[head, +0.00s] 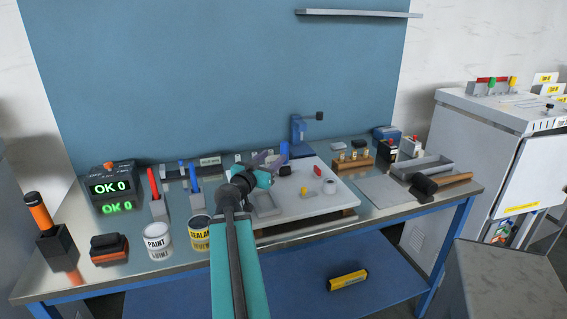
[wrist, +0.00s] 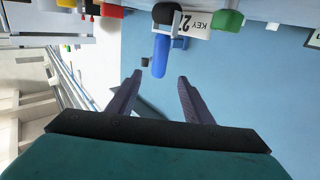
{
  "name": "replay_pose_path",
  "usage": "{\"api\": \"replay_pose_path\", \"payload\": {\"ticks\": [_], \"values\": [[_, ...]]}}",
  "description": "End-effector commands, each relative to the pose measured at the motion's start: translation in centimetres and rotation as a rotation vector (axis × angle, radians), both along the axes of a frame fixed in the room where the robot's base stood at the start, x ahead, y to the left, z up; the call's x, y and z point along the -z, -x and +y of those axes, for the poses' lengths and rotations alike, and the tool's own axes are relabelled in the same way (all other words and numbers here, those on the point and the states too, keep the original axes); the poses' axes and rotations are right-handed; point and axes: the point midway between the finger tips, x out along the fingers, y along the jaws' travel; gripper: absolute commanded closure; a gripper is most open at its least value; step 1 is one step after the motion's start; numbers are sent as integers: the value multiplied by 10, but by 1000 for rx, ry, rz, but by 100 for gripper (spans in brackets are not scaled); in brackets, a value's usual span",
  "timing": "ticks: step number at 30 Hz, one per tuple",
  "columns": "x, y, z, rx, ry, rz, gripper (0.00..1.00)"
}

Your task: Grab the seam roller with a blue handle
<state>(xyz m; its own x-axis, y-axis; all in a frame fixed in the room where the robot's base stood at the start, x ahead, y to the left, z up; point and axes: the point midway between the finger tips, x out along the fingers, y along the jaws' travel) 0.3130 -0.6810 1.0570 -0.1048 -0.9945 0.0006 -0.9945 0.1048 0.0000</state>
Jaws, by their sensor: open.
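In the wrist view a rounded blue handle (wrist: 160,56) hangs down in the picture, ahead of the gap between my fingertips (wrist: 160,76). Whether these are the same thing, and whether a roller is fitted, I cannot tell.
Paint (head: 157,241) and sealant (head: 200,232) cans stand at the bench front, left of my arm. A blue stand (head: 299,130) is behind the white board (head: 315,206). A black-headed hammer (head: 440,184) lies at the right. In the wrist view a key label (wrist: 189,22) adjoins the blue handle.

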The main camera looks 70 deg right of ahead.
Motion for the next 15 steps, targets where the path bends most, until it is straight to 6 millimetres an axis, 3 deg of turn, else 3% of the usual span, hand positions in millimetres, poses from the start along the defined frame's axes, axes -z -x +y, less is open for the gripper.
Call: {"api": "replay_pose_path", "payload": {"ticks": [15], "values": [[-4, 2, -20, 0, -1, 1, 54]]}}
